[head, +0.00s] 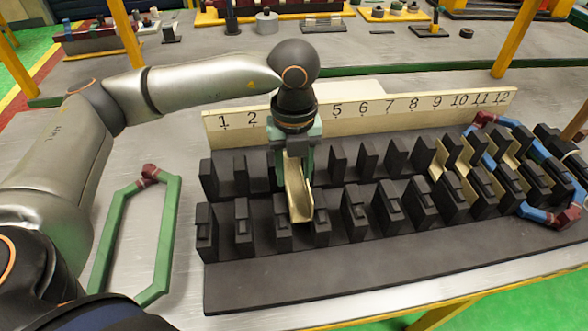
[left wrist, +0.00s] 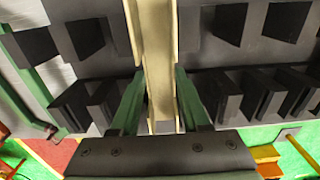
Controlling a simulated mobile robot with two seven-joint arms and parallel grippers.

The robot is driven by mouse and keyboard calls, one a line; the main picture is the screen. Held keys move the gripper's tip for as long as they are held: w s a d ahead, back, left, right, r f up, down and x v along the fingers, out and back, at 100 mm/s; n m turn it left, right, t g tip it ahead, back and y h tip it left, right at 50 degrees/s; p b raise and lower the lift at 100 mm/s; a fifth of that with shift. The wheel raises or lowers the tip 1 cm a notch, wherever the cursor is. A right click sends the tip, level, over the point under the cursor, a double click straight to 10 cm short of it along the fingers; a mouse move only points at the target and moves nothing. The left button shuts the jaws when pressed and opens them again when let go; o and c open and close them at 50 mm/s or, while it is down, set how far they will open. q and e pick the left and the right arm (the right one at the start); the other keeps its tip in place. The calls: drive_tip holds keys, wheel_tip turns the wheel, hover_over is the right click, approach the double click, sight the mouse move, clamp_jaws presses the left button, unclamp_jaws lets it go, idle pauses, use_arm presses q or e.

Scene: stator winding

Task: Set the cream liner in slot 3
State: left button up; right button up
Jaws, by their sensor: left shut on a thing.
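The cream liner (head: 299,192) is a long, narrow channel. My left gripper (head: 296,155) is shut on it from above, around its rear part in the head view. The liner lies lengthwise between the two rows of dark stator teeth, its near end between two front-row teeth. Labels 3 and 4 are hidden behind my gripper, to the right of label 2. In the left wrist view my gripper's green fingers (left wrist: 158,92) flank the liner (left wrist: 157,50), with dark teeth on both sides. I cannot tell whether the liner touches the slot floor. My right gripper is not in view.
The dark stator block (head: 330,265) fills the middle, with a numbered board (head: 360,115) behind it. Other cream liners (head: 470,190) sit in slots at the right, where a blue coil (head: 535,214) lies through the teeth. A green coil (head: 111,228) lies on the table at left.

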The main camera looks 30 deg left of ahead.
sight(294, 182)
use_arm(q)
drive_tip(key=shift+f+b, duration=0.35)
drive_tip(key=shift+f, duration=0.1)
drive_tip(key=shift+f+b, duration=0.4)
drive_tip(key=shift+f, duration=0.1)
drive_tip(key=shift+f+b, duration=0.45)
drive_tip(key=shift+f, duration=0.05)
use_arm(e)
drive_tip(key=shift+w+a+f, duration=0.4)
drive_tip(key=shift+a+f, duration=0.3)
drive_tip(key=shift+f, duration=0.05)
use_arm(q)
drive_tip(key=shift+f+b, duration=0.45)
drive_tip(key=shift+f, duration=0.25)
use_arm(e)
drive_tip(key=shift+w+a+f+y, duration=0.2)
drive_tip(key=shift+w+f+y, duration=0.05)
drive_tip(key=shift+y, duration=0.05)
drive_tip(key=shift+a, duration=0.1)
use_arm(q)
drive_tip(key=shift+f+b, duration=0.55)
drive_tip(key=shift+b, duration=0.15)
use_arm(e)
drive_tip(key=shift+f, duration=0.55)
use_arm(q)
drive_tip(key=o, duration=1.1)
drive_tip(key=shift+c, duration=0.2)
